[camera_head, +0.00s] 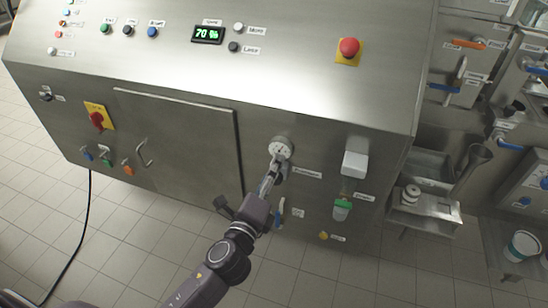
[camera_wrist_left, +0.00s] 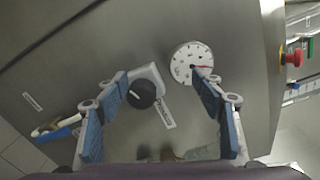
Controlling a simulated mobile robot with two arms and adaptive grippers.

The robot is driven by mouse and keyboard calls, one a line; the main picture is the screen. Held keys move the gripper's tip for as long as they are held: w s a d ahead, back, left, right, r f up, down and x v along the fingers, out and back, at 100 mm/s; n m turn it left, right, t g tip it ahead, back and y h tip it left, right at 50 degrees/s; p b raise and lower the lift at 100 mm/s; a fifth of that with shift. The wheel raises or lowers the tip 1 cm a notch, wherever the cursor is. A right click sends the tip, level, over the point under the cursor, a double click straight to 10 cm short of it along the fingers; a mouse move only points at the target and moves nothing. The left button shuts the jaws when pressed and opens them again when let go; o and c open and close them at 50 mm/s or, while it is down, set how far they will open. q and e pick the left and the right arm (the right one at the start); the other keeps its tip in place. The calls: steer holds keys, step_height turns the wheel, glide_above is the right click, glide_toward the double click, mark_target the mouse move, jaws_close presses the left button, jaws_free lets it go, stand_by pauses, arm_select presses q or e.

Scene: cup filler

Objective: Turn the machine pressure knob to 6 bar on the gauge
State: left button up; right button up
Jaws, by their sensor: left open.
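The round white pressure gauge (camera_head: 280,148) is on the front of the steel machine; it also shows in the left wrist view (camera_wrist_left: 189,58). Its red needle points to the right in the wrist view; the numbers are too small to read. The black pressure knob (camera_wrist_left: 141,94) sits on a grey fitting below the gauge, beside a label. My left gripper (camera_head: 270,174) is open in front of the panel. In the wrist view its blue-padded fingers (camera_wrist_left: 158,78) lie either side of the knob, apart from it. The right fingertip overlaps the gauge's lower edge. My right gripper is not in view.
A blue-handled valve (camera_head: 281,212) is below the gauge, near my gripper. A white box (camera_head: 354,164) and a green-capped unit (camera_head: 342,207) are to the right. A red emergency button (camera_head: 348,47) is on the sloped top. A cabinet door (camera_head: 180,140) lies left.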

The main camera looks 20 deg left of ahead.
arm_select(q)
steer(key=shift+t+h, duration=0.3)
steer(key=r, duration=0.2)
steer(key=d+r, duration=0.1)
steer(key=r, duration=0.3)
steer(key=shift+s+d+r, duration=0.15)
steer(key=shift+s+r, duration=0.05)
steer(key=shift+s, duration=0.1)
steer(key=shift+d+r, duration=0.2)
steer(key=shift+r, duration=0.05)
steer(key=shift+w+a+f, duration=0.15)
steer(key=shift+a, duration=0.15)
steer(key=s+d+f+n+g+h+p, duration=0.2)
steer(key=s+d+f+n+h+p, duration=0.3)
steer(key=d+n, duration=0.3)
steer(key=s+a+f+n+t+y+p, duration=0.25)
steer(key=a+f+n+y, duration=0.2)
steer(key=a+n, duration=0.65)
steer(key=w+d+n+p, duration=0.1)
steer(key=w+d+n, duration=0.1)
steer(key=w, duration=0.5)
steer(key=shift+w+d+n+g+y, duration=0.2)
steer(key=shift+d+n+g+y, duration=0.15)
steer(key=shift+n+y, duration=0.15)
